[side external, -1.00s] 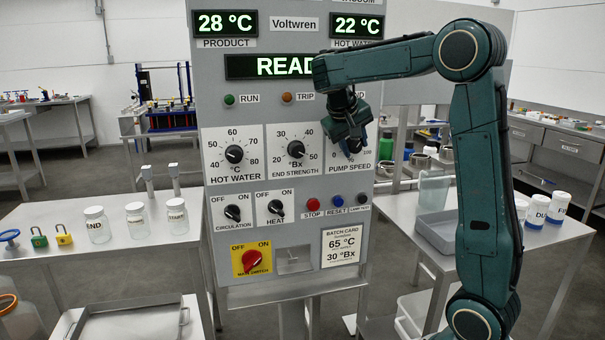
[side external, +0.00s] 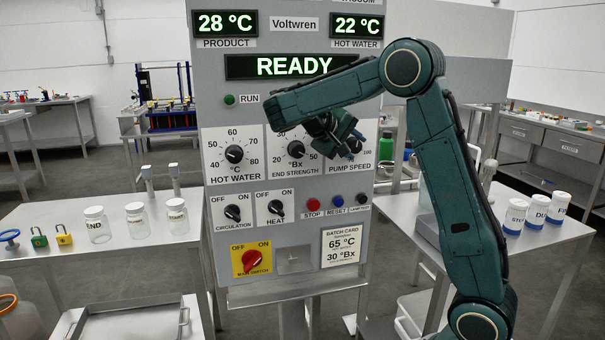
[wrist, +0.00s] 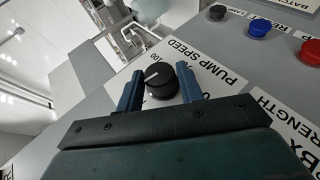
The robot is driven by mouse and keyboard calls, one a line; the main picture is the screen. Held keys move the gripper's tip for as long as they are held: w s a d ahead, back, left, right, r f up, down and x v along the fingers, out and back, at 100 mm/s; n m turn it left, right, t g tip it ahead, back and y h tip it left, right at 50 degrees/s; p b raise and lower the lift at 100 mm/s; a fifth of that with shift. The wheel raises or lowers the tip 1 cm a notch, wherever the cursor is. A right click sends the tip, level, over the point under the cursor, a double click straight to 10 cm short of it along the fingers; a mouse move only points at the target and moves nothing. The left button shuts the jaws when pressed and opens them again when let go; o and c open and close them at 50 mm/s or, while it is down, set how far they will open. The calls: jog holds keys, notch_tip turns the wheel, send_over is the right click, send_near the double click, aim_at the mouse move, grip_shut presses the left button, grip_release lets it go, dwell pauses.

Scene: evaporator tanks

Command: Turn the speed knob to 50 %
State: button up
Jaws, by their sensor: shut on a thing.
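The black pump speed knob (wrist: 160,84) sits between the two blue fingers of my gripper (wrist: 160,76) in the wrist view, and the gripper is shut on it. A white pointer line shows on the knob's face, close to the printed 100. I cannot tell which scale value it points to, as much of the scale is hidden. In the side view my gripper (side external: 350,144) is at the pump speed dial, and the arm hides most of that dial and the knob.
The end strength knob (side external: 296,149) lies close left of my gripper, its dial partly covered by my wrist. Below are a red stop button (side external: 313,204), a blue reset button (side external: 338,200) and a black lamp test button (side external: 362,200). The display (side external: 292,66) reads READY.

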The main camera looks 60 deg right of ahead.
dwell(0.3)
jog(key=o, duration=1)
jog(key=shift+s+d+r+m+t+y, duration=0.15)
jog(key=shift+m+t+y, duration=0.15)
jog(key=shift+t+y, duration=0.6)
jog(key=shift+s+d+r+m+t+y, duration=0.1)
jog(key=shift+m+t+y, duration=0.2)
jog(key=shift+t+y, duration=0.8)
jog(key=shift+y, duration=0.6)
jog(key=shift+s+d+m+t+y, duration=0.15)
jog(key=shift+m+t+y, duration=0.45)
jog(key=shift+t+y, duration=0.75)
